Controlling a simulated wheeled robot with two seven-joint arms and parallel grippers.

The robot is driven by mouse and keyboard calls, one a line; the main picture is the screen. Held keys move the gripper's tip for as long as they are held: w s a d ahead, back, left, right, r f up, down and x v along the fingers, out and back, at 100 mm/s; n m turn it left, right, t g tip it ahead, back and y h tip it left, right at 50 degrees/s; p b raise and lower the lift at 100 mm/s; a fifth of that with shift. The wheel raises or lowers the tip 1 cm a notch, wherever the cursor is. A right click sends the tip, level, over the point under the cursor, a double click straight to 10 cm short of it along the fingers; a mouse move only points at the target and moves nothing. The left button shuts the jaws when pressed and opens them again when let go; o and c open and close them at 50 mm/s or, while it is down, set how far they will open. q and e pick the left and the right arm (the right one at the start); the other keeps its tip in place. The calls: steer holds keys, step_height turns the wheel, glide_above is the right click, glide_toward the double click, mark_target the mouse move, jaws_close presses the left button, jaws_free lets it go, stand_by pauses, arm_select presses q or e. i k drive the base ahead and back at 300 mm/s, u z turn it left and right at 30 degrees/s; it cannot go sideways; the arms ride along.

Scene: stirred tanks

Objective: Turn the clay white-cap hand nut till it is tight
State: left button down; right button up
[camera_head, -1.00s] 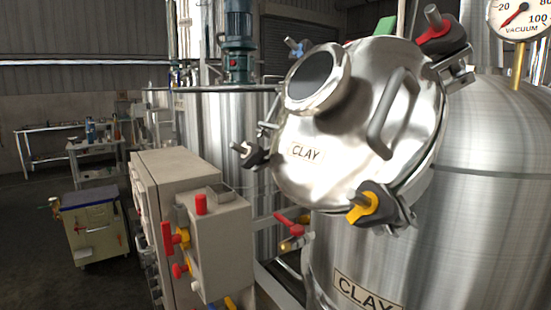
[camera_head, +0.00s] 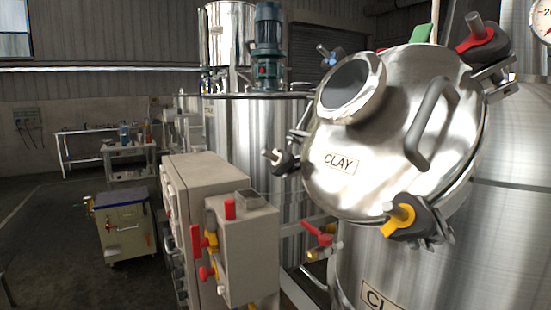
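The clay tank's round steel lid (camera_head: 400,150) carries a "CLAY" label and sits at the right of the head view. At its left edge is a black hand nut (camera_head: 284,160) with a pale stud end, seemingly the white-cap one. Its cap is small in view and I cannot tell how tight it is. Other hand nuts around the rim have a yellow cap (camera_head: 400,214), a red cap (camera_head: 478,40) and a blue cap (camera_head: 326,52). A green part (camera_head: 421,33) shows behind the lid's top. Neither of my grippers is in view.
A grey control box (camera_head: 245,245) with red and yellow handles stands left of the tank, below the nut. A red-handled valve (camera_head: 318,234) sits beside the tank. A cart (camera_head: 126,228) and benches stand at the left, with open floor around them.

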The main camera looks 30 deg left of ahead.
mark_target(285, 164)
steer(key=z, duration=2.5)
steer(key=k, duration=2.25)
steer(key=u, duration=2.55)
